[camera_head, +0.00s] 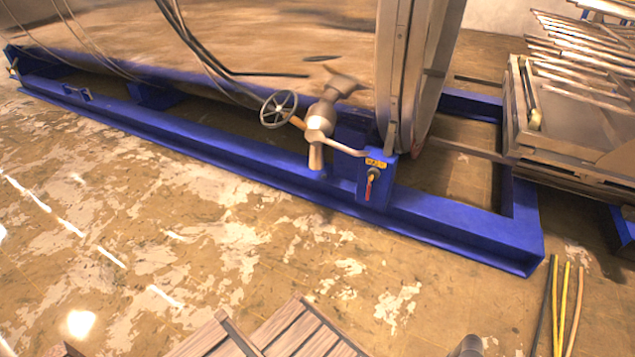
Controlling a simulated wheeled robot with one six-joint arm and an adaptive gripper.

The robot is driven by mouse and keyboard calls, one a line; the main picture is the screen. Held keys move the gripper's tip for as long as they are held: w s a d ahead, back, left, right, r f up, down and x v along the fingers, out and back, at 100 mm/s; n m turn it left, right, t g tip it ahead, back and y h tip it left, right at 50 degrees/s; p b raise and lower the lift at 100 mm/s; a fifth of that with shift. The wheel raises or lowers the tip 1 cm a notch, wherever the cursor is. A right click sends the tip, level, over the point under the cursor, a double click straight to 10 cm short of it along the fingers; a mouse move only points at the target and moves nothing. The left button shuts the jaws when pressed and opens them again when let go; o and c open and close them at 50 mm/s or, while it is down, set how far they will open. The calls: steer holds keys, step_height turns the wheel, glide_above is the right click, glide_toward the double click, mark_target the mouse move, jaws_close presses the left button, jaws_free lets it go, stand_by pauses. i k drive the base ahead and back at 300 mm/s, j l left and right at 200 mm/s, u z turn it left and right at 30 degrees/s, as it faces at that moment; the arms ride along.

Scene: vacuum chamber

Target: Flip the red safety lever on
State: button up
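The red safety lever (368,187) is a small, narrow red handle on the front of a blue box (376,196). It hangs roughly straight down from a small metal fitting (373,174), tilted slightly left at its lower end. A yellow label (376,162) with dark marks, too small to read, sits just above it. Nothing covers the lever. My gripper is not in view.
A blue frame (440,222) supports the large metal chamber (250,35). A handwheel (279,109) and pipe valve (322,118) protrude left of the box. Wooden slats (290,330) and yellow rods (565,305) lie in front. The stained floor between is clear.

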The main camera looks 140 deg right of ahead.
mark_target(368, 192)
steer(key=z, duration=5.3)
steer(key=i+j+z, duration=0.1)
steer(key=i, duration=0.45)
steer(key=i+j+z, duration=0.1)
steer(key=i, duration=0.45)
steer(key=j, duration=0.15)
